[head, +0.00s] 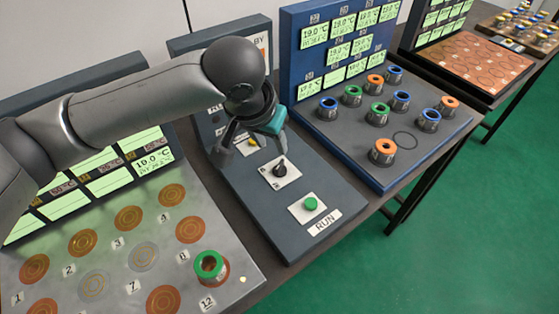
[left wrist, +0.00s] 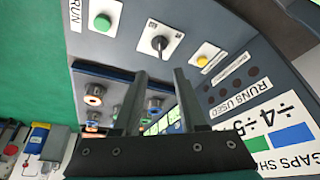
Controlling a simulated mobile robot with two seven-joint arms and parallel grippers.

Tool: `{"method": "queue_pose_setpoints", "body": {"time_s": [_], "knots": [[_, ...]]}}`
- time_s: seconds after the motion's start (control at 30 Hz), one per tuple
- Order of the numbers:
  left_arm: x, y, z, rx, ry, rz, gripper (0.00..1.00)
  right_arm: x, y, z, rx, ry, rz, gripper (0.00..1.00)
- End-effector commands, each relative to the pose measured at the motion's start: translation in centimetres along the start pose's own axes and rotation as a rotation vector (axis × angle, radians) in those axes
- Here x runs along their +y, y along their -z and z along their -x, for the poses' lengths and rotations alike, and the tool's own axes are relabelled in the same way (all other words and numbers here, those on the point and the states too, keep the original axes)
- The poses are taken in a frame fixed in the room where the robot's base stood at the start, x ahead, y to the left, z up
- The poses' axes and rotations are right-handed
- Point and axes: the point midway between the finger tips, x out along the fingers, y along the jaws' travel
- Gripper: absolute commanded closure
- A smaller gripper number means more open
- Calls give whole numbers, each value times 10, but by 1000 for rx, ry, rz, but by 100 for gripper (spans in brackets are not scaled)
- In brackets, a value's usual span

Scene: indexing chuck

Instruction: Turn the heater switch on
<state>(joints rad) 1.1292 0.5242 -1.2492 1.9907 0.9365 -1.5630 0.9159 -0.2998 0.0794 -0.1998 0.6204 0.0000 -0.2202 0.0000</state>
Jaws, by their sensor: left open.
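A black rotary switch (head: 281,170) on a white plate sits on the dark grey middle panel; it is the only knob-like switch there, but I cannot read its label. It also shows in the left wrist view (left wrist: 159,42), beyond and above the fingertips, with its pointer turned. My left gripper (head: 238,146) is over the same panel, up and left of the switch and near the yellow button. In the left wrist view its two dark fingers (left wrist: 160,73) are apart with nothing between them. They are not touching the switch. My right gripper is out of view.
On the same panel are a yellow button (head: 253,142) and a green RUN button (head: 311,204). A metal board (head: 225,275) with round copper spots and a green-topped cup (head: 209,264) lies left. A blue station (head: 350,150) with ringed cups stands right. Green floor lies in front.

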Motion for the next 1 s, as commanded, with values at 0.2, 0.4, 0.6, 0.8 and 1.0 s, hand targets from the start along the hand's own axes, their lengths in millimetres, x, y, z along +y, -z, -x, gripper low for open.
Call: {"method": "queue_pose_setpoints", "body": {"time_s": [0.2,0.4,0.6,0.8,1.0], "knots": [[0,-2,-52,-3,0,0,59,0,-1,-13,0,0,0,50],[0,-1,-87,-2,0,-3,59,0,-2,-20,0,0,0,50],[0,-1,-104,0,0,-3,59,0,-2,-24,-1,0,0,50],[0,0,-107,0,0,-3,59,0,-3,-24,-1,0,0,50],[0,0,-107,0,0,-3,66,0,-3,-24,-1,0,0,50]]}}
